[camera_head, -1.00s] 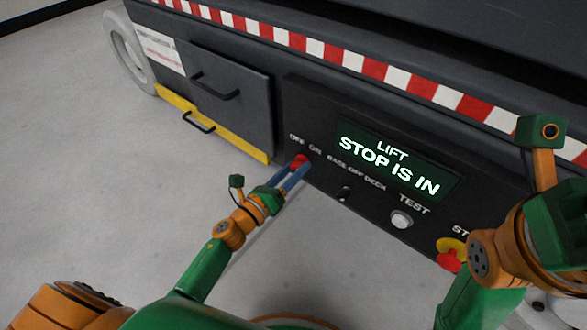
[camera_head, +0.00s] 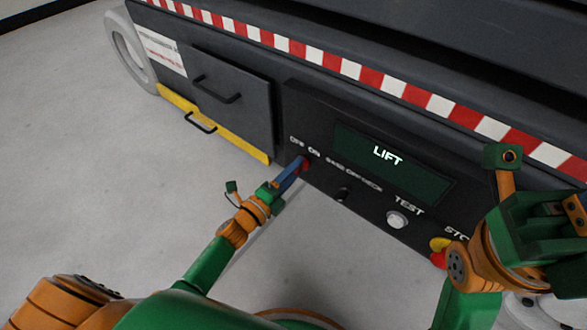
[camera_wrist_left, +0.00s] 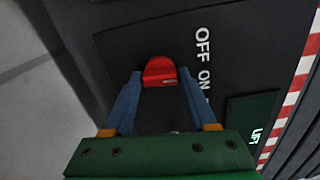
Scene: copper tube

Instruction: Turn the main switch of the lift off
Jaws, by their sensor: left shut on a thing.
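The red main switch (camera_head: 306,166) sits on the dark control panel (camera_head: 300,100) of the lift, below the OFF and ON labels. My left gripper (camera_head: 302,163) is shut on it, with its blue fingers at the panel face. In the left wrist view the red knob (camera_wrist_left: 160,70) lies between the two fingertips (camera_wrist_left: 160,82), beside the OFF and ON lettering. Which label the switch points to is hard to tell. The display (camera_head: 392,163) shows only LIFT. My right gripper (camera_head: 568,218) is at the right edge, partly cut off; its jaws are unclear.
A small key switch (camera_head: 343,194), a white TEST button (camera_head: 397,220) and a red stop button (camera_head: 438,260) on a yellow base are further right on the panel. A drawer (camera_head: 228,92) with a handle is to the left. The grey floor (camera_head: 90,190) is open.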

